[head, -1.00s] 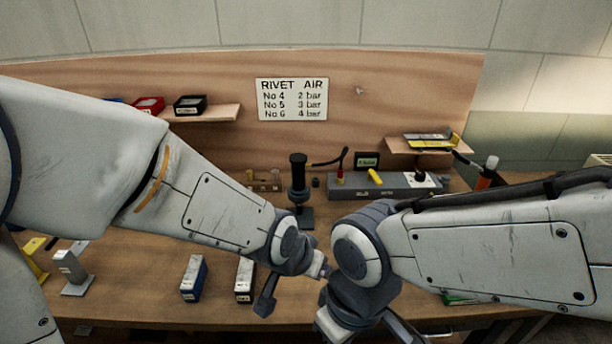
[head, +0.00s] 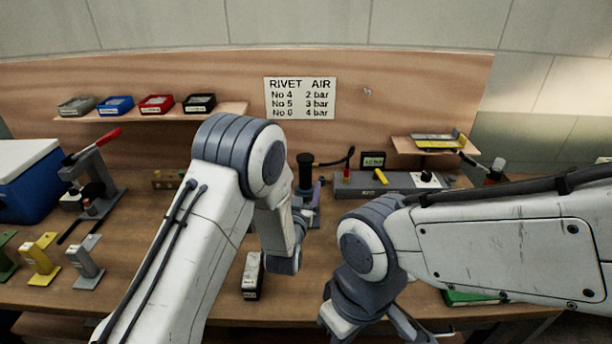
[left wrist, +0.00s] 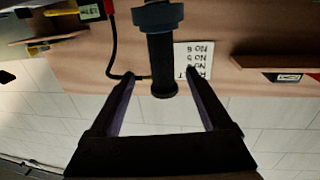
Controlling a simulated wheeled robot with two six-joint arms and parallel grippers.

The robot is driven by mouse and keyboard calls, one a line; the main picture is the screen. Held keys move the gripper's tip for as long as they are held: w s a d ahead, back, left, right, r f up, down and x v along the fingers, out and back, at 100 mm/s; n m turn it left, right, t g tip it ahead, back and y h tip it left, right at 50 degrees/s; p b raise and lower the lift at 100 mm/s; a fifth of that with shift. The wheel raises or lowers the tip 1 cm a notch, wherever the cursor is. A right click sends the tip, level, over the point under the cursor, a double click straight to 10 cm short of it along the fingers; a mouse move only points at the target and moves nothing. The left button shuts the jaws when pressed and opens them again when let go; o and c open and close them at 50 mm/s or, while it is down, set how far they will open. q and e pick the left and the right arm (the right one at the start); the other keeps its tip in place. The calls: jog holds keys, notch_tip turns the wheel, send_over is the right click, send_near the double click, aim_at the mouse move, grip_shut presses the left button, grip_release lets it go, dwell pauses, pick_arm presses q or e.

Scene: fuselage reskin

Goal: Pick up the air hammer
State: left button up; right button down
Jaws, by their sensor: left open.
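The air hammer, which I take to be the upright black cylinder with a wider collar (head: 305,172), stands at the back middle of the bench. In the left wrist view, which is upside down, its black handle (left wrist: 162,62) appears between the two fingertips, with a gap on each side. My left gripper (head: 309,203) is open and empty, close in front of the hammer; my own arm partly hides it in the head view. My right gripper (head: 372,326) hangs low at the bottom middle, mostly hidden by its wrist, so its jaws cannot be judged.
A lever press (head: 92,180) and blue cooler (head: 30,185) are at left. A labelled block (head: 252,276) lies in front. Shelves hold several bins (head: 157,103) and a yellow tool (head: 433,141).

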aim_at(304, 177)
pick_arm(q)
jog(key=shift+w+d, duration=0.1)
jog(key=shift+w, duration=0.7)
jog(key=w+p, duration=0.2)
jog(key=w, duration=0.2)
jog(key=shift+d+r+p, duration=0.1)
jog(key=shift+p, duration=0.3)
jog(key=shift+w+d, duration=0.15)
jog(key=shift+w, duration=0.5)
grip_shut()
